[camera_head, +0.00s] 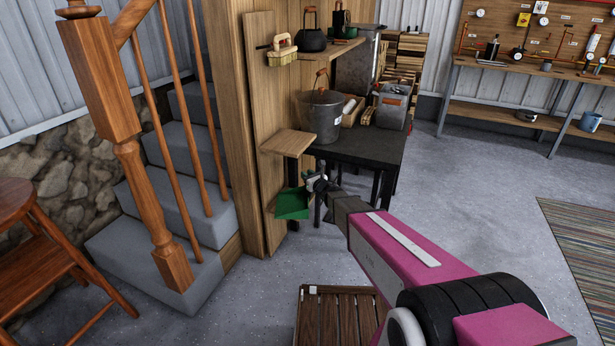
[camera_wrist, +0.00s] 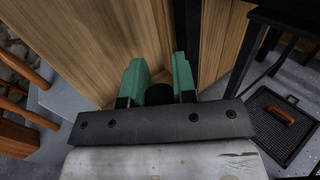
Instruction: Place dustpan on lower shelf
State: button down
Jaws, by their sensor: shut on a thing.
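A green dustpan (camera_head: 293,204) hangs in the air at the end of my arm in the head view, close in front of the wooden panel. My gripper (camera_head: 316,186) is beside its right side and is shut on it. In the wrist view, two green parts flank a dark round thing at my gripper (camera_wrist: 159,85); I cannot tell dustpan from fingers there. The lower shelf (camera_head: 288,142) is a small bare wooden ledge on the panel, above the dustpan. The upper shelf (camera_head: 345,46) holds a dark kettle (camera_head: 312,38) and a green-and-black pot (camera_head: 340,22).
A black table (camera_head: 365,150) with a grey bucket (camera_head: 322,115) stands just right of the ledge. A slatted wooden piece (camera_head: 335,315) lies in front. Stairs and a railing (camera_head: 140,180) stand left. Open floor lies right.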

jog(key=shift+f, duration=0.1)
jog(key=c, duration=0.9)
grip_release()
